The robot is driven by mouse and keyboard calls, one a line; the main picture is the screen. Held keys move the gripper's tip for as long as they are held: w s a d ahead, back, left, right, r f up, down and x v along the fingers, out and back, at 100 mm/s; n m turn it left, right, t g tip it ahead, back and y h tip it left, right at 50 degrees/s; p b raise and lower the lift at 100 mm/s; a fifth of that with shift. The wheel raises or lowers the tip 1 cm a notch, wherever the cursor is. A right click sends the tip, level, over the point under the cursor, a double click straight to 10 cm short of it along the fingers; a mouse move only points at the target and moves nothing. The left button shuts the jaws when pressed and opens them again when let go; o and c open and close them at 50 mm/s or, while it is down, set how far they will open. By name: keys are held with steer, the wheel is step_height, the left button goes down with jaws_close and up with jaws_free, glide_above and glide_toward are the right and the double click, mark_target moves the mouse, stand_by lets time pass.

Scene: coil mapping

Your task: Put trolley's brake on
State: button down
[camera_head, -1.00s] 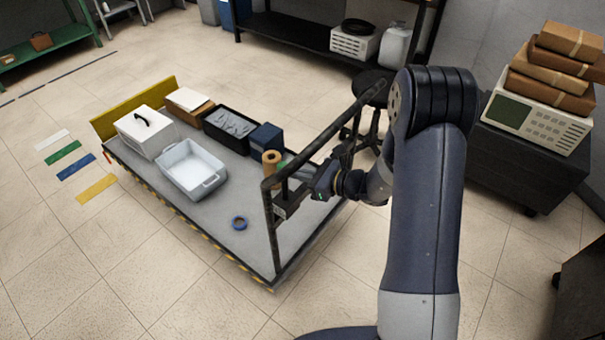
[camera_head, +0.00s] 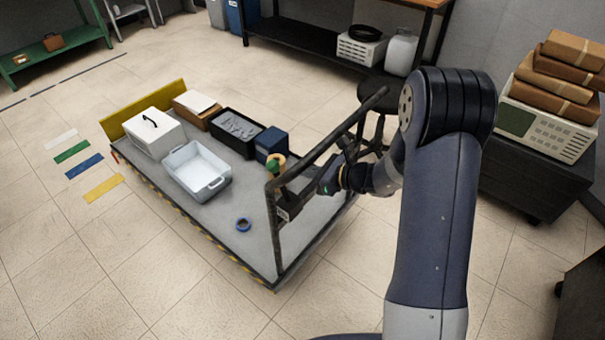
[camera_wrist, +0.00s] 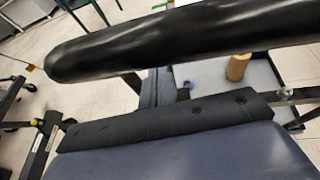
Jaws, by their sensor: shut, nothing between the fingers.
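The trolley (camera_head: 222,238) is a low grey platform with a yellow-and-black striped edge and a dark tubular handle frame (camera_head: 318,158). My gripper (camera_head: 305,198) is shut and empty, reaching through the handle frame to the right of the lever. The knob looks apart from it; whether its tips touch the housing is hidden. In the wrist view, a thick black bar (camera_wrist: 190,42), seemingly the handle, crosses in front and hides much.
The platform carries a white tray (camera_head: 224,184), a white lidded box (camera_head: 158,142), a dark bin (camera_head: 214,141), a blue box (camera_head: 271,136) and blue tape (camera_head: 243,224). A black stool (camera_head: 378,89) stands behind the handle. Floor is clear at the front left.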

steer(key=s+d+r, duration=0.3)
steer(key=d+r, duration=0.3)
steer(key=shift+s+d+r, duration=0.25)
steer(key=shift+d, duration=0.1)
steer(key=d+f+x, duration=0.1)
steer(key=f+x, duration=0.2)
steer(key=x, duration=1)
steer(key=shift+s+a+b, duration=0.2)
steer(key=shift+s+b, duration=0.1)
steer(key=shift+b, duration=0.15)
